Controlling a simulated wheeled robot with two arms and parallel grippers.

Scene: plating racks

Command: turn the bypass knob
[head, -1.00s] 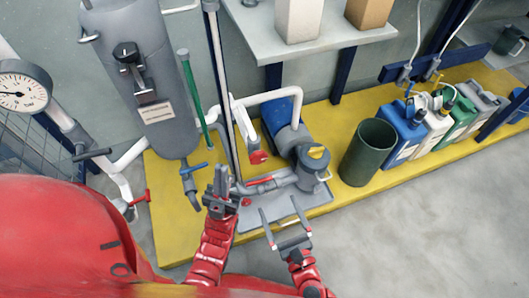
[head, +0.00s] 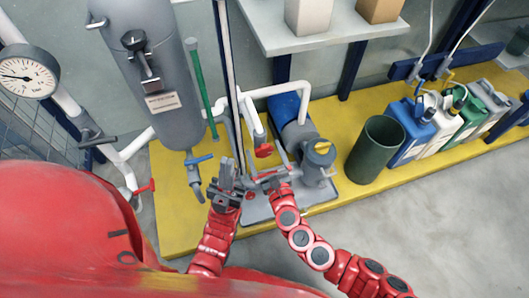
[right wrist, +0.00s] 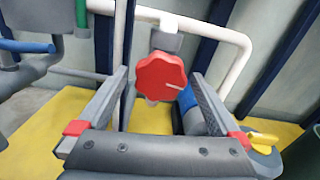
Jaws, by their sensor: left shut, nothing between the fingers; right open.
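The bypass knob looks to be the red lobed knob (head: 263,150) with a light mark on its face, on the white pipe left of the blue pump. My left gripper (head: 227,172) is shut and empty, left of the knob.
A grey tank (head: 160,75) and a blue-handled valve (head: 199,160) stand to the left. The pump (head: 316,160) with a yellow-marked top is right of the knob. A green bin (head: 375,150) and several canisters (head: 412,130) stand further right on the yellow platform.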

